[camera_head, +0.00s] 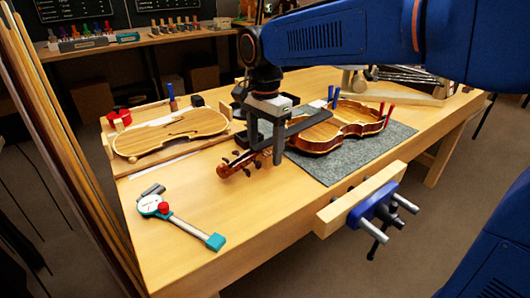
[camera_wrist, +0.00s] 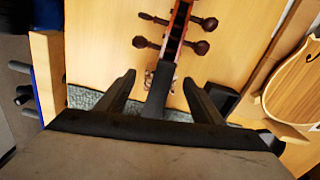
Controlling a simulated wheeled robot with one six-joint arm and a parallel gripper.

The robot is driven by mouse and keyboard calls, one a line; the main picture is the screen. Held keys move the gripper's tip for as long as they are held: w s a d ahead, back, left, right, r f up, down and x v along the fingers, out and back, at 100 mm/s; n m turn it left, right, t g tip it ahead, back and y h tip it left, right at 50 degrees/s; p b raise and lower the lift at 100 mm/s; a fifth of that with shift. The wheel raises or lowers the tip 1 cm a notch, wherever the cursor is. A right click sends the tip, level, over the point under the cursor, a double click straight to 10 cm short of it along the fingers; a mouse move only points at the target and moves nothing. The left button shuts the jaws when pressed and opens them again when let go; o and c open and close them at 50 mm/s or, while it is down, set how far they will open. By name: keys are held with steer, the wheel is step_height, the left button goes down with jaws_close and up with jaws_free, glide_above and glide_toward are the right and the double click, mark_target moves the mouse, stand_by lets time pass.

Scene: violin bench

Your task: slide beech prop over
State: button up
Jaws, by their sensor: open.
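A violin (camera_head: 345,127) lies on a grey felt mat (camera_head: 375,153), with its scroll and pegs (camera_head: 243,163) reaching past the mat's left edge. My gripper (camera_head: 265,155) is open around the violin's neck, one finger on each side. In the wrist view the dark fingerboard (camera_wrist: 159,88) lies between the spread fingers of my gripper (camera_wrist: 159,84), with the pegs (camera_wrist: 200,46) beyond. Whether the fingers touch the neck, I cannot tell. I cannot make out a beech prop for certain; my gripper and the neck hide the area beneath.
A violin plate (camera_head: 170,135) lies in a wooden frame at the bench's left. A white and teal tool (camera_head: 185,222) lies on the front left. A vise (camera_head: 370,205) juts from the front edge. Red clamps (camera_head: 387,113) stand by the violin's body. The front middle is bare.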

steer(key=shift+f, duration=0.85)
steer(key=c, duration=1.2)
steer(key=o, duration=1.2)
step_height(320, 180, up, 17)
steer(key=shift+r, duration=0.2)
steer(key=shift+s, duration=0.1)
